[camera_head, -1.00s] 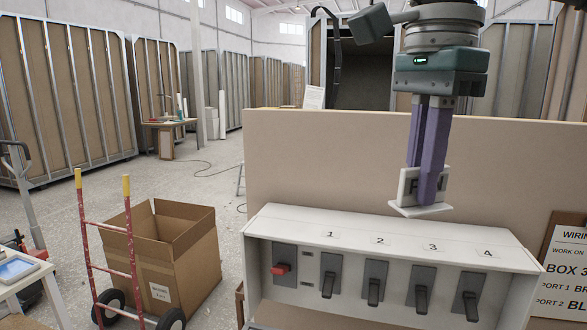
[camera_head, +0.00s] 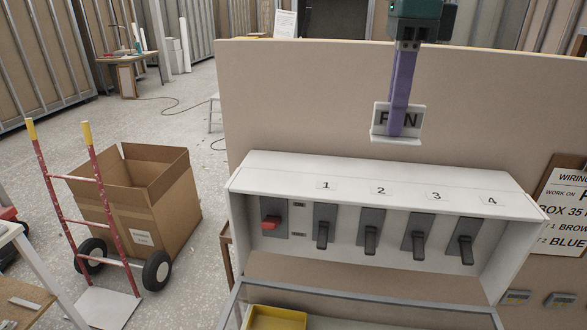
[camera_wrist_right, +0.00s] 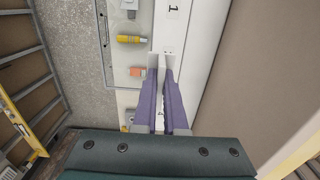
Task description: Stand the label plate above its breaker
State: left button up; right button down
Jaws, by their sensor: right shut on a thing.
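The label plate (camera_head: 381,118) is a small white upright plate on a foot, with dark letters; F and N show, and a finger hides the middle. My right gripper (camera_head: 397,131) is shut on it and holds it above the back of the white breaker box (camera_head: 290,172), between numbers 2 and 3 in the picture. Gripper and plate also show in the right wrist view, the fingers (camera_wrist_right: 164,78) over the box top. Breakers with black levers stand under numbers 1 (camera_head: 323,232), 2 (camera_head: 371,238), 3 (camera_head: 420,243) and 4 (camera_head: 467,248). My left gripper is not in view.
A tan partition (camera_head: 300,100) rises behind the box. A partly cut off wiring sign (camera_head: 568,222) hangs at the right. A red switch (camera_head: 270,223) sits left of breaker 1. A yellow tray (camera_head: 276,318) lies below. A carton (camera_head: 150,195) and hand truck (camera_head: 110,220) stand left.

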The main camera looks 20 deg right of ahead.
aim_at(379, 197)
notch_tip(379, 197, down, 9)
jog(key=b, duration=0.5)
jog(key=shift+r, duration=0.15)
jog(key=shift+f, duration=0.25)
jog(key=c, duration=1)
grip_release()
jog(key=shift+r, duration=0.1)
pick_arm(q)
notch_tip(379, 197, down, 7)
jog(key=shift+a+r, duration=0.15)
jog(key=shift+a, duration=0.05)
